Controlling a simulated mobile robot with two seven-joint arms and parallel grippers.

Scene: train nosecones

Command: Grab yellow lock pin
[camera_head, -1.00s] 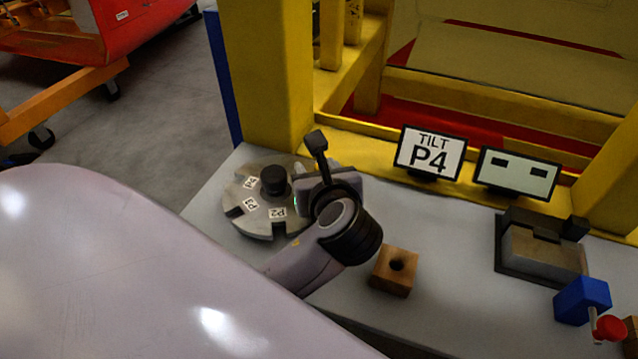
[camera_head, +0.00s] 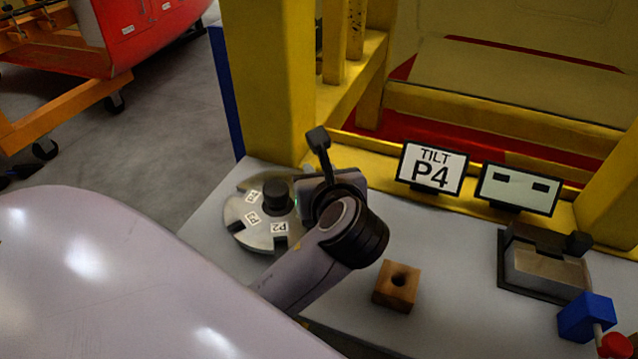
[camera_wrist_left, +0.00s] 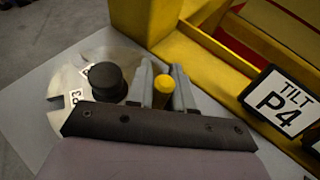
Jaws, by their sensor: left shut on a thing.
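The yellow lock pin (camera_wrist_left: 163,87) shows its round yellow top in the left wrist view, between the two grey fingers of my left gripper (camera_wrist_left: 163,93). The fingers are shut on the pin, at the edge of the round metal disc (camera_wrist_left: 66,78). In the head view, the disc (camera_head: 240,212) has slots, P labels and a black centre knob (camera_head: 277,194). There my left wrist hides the pin and the fingertips. I cannot tell whether the pin is still seated in a slot. My right gripper is not in view.
A "TILT P4" sign (camera_head: 432,169) and a second panel (camera_head: 518,188) stand at the table's back, before a yellow frame (camera_head: 268,80). A wooden block with a hole (camera_head: 397,288), a metal fixture (camera_head: 545,266) and a blue block (camera_head: 587,318) stand to the right.

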